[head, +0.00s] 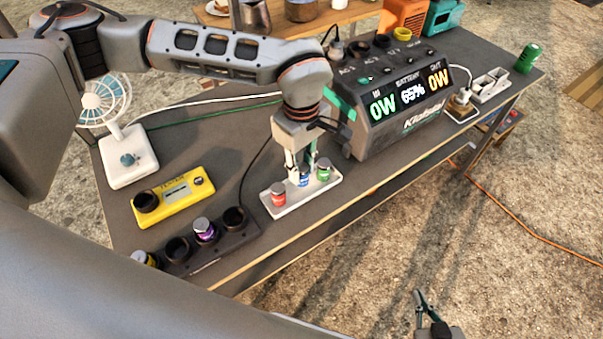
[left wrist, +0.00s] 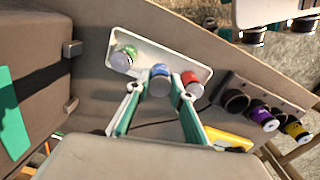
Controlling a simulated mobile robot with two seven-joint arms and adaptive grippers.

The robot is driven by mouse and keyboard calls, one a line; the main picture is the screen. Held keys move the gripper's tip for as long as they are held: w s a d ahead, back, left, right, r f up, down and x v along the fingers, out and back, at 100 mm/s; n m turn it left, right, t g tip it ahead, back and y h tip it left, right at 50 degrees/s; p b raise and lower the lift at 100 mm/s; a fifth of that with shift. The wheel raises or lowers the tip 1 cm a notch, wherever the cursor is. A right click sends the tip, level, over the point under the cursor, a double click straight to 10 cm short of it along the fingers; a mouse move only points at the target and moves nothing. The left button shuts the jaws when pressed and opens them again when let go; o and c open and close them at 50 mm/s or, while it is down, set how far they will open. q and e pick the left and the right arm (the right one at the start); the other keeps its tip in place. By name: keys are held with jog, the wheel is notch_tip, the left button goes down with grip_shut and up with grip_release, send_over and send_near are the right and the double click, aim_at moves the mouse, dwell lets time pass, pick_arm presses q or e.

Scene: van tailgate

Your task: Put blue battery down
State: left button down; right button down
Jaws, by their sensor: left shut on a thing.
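The blue battery (head: 304,179) stands upright in the white tray (head: 298,201), between a red battery (head: 278,194) and a green battery (head: 323,170). My left gripper (head: 302,166) reaches down from above and is shut on the blue battery. In the left wrist view, the fingers (left wrist: 157,84) close on both sides of the blue battery (left wrist: 159,76), with the tray (left wrist: 196,67) around it. Whether the battery's base touches the tray floor is hidden. My right gripper (head: 434,312) is at the bottom edge, away from the table; its opening is unclear.
A dark charger (head: 205,246) with round sockets holds a purple battery (head: 205,229). A yellow tester (head: 178,200) lies behind it. The power station (head: 400,100) stands right of my left gripper. A small fan (head: 120,140) is at the left. Cables cross the grey table.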

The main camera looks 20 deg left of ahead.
aim_at(301, 176)
pick_arm(q)
jog(key=shift+f, duration=1.4)
pick_arm(e)
jog(key=shift+f, duration=0.25)
jog(key=shift+s, duration=0.1)
pick_arm(q)
jog(key=c, duration=1.8)
grip_release()
jog(key=shift+f, duration=0.15)
jog(key=shift+o, duration=0.2)
jog(key=shift+w+r, duration=0.1)
jog(key=shift+r, duration=0.35)
notch_tip(301, 176, up, 12)
jog(key=shift+f+p, duration=0.25)
jog(key=shift+p, duration=0.05)
pick_arm(e)
jog(key=shift+s+a+r, duration=0.1)
jog(key=shift+s+r, duration=0.05)
jog(key=shift+s, duration=0.05)
jog(key=shift+w+r, duration=0.1)
jog(key=shift+r, duration=0.05)
